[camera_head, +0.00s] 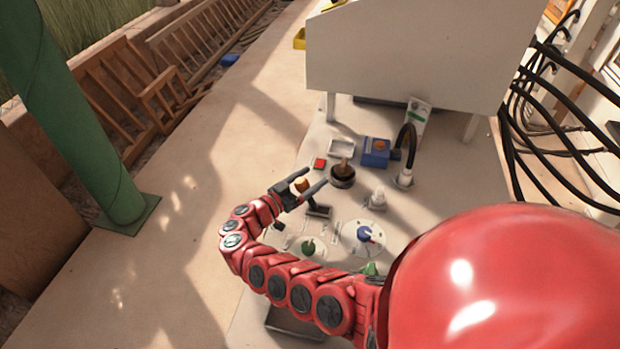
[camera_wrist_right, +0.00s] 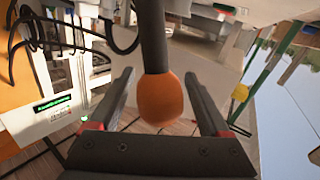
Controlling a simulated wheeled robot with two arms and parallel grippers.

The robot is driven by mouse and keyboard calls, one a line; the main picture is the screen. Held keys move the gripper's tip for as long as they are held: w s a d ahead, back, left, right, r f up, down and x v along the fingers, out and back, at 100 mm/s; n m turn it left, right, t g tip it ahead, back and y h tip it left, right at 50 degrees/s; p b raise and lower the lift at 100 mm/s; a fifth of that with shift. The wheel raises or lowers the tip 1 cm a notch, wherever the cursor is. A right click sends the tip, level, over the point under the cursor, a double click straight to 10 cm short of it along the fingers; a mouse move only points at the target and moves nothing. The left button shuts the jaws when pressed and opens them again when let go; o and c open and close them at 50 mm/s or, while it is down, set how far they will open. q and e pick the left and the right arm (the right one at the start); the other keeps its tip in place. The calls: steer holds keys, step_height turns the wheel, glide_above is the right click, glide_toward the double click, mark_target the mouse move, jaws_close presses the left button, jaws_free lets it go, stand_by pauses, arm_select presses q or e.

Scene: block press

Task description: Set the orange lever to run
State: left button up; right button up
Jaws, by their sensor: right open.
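The orange lever shows as a round orange knob (camera_head: 301,184) on the bench in the head view. In the right wrist view the orange knob (camera_wrist_right: 160,98) is large and sits on a thick black shaft (camera_wrist_right: 152,35). My right gripper (camera_head: 302,166) is open, with one finger on either side of the knob. In the wrist view the right gripper (camera_wrist_right: 159,76) shows gaps between the knob and both fingers. A black base (camera_head: 318,211) lies just below the knob in the head view. I cannot read any run marking. My left gripper is not in view.
Close by are a red button (camera_head: 319,163), a dark round fitting with a brown handle (camera_head: 342,175), a blue box (camera_head: 376,152), a white dial (camera_head: 364,238) and a green knob (camera_head: 309,246). A large white panel (camera_head: 405,55) stands behind. Black cables hang at right.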

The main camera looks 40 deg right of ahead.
steer(key=shift+c, duration=0.3)
jaws_close()
stand_by(0.3)
